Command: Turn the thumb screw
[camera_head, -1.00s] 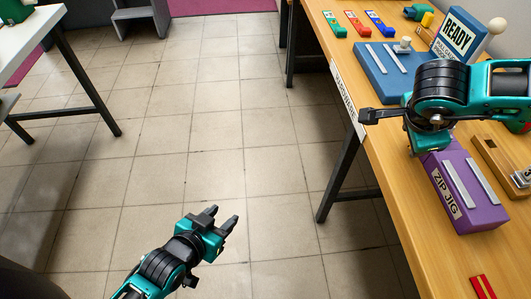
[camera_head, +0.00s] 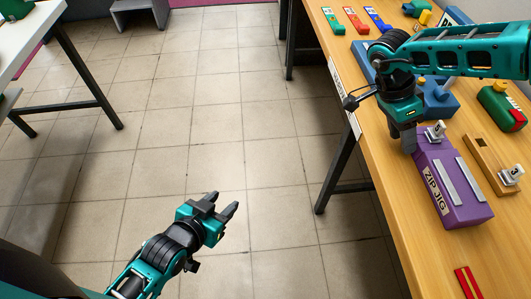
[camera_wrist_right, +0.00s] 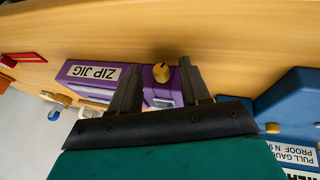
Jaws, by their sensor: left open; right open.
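The purple zip jig (camera_head: 448,205) lies on the wooden bench, with two pale strips on top and a metal clamp-like part (camera_head: 435,132) at its far end. In the right wrist view a round brass knob, which looks like the thumb screw (camera_wrist_right: 161,73), stands out from the jig's end (camera_wrist_right: 82,72). My right gripper (camera_head: 409,143) is open at the jig's far left corner. Its two fingers (camera_wrist_right: 159,66) appear on either side of the knob; I cannot tell whether they touch it. The knob is hidden in the head view. My left gripper (camera_head: 222,204) is open and empty above the floor.
A blue pull gauge (camera_wrist_right: 293,108) stands beside the jig, partly hidden by my right arm in the head view. A wooden block (camera_head: 484,160) with a numbered tag lies right of the jig. Coloured pieces (camera_head: 356,20) lie at the bench's far end.

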